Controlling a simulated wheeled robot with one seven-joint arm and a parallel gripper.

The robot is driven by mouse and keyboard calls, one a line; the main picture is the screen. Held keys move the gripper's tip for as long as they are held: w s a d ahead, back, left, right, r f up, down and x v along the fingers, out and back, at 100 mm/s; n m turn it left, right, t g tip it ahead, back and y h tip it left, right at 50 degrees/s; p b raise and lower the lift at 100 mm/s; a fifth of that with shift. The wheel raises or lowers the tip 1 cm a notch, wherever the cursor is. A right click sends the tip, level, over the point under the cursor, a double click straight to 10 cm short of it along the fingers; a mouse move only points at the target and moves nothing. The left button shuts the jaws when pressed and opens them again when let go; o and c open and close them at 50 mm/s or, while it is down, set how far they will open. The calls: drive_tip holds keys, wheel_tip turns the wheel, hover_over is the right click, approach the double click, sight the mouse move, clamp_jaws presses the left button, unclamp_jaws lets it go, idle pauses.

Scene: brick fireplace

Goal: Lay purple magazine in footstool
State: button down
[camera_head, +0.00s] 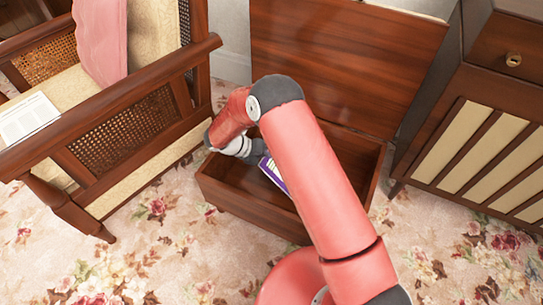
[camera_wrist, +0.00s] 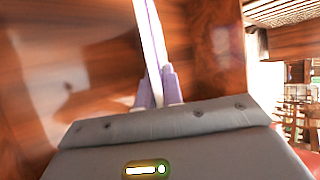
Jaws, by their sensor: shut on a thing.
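The purple magazine (camera_head: 272,172) shows partly inside the open footstool (camera_head: 250,207), a brown wooden box with its lid (camera_head: 345,65) raised at the back. My arm hides part of the box and the magazine. In the wrist view my gripper (camera_wrist: 158,90) is shut on the magazine, seen edge-on as a thin white and purple strip (camera_wrist: 150,35). Wooden surfaces are close around it in that view. Whether the magazine touches the box floor I cannot tell.
A wooden cabinet (camera_head: 480,120) stands at the right. The floral carpet (camera_head: 160,270) in front is clear.

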drive_tip(key=c, duration=1.5)
unclamp_jaws()
drive_tip(key=v, duration=0.8)
